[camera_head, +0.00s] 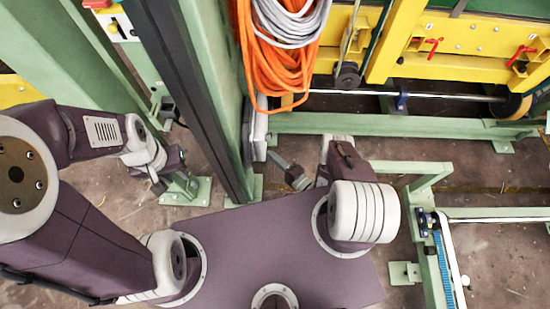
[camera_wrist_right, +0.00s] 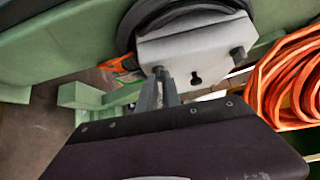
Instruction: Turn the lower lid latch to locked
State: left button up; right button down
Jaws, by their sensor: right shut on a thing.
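A light grey box (camera_wrist_right: 205,42) with a keyhole in its lid is fixed to a green post; its side also shows in the head view (camera_head: 258,132). Two dark lid latches sit near the lid's edge, one on the left (camera_wrist_right: 158,71) and one on the right (camera_wrist_right: 237,53). My right gripper (camera_wrist_right: 166,82) is shut on the left one of these; its fingers partly cover it, so its turn angle is unclear. In the head view my right gripper (camera_head: 272,156) reaches the box. My left gripper (camera_head: 157,187) hangs away from the box, its jaws too small to judge.
Orange and grey cable coils (camera_head: 275,55) hang beside the box; orange coils also show close by in the wrist view (camera_wrist_right: 290,75). A dark coil (camera_wrist_right: 165,12) lies against the box. A green post (camera_head: 210,110) stands between my arms. Yellow framework (camera_head: 450,65) is behind.

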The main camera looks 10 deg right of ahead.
jog(key=shift+a, duration=0.15)
dwell(0.3)
jog(key=c, duration=1.5)
grip_release()
jog(key=shift+c, duration=0.2)
jog(key=shift+a, duration=0.1)
jog(key=p+v, duration=0.1)
jog(key=v, duration=0.8)
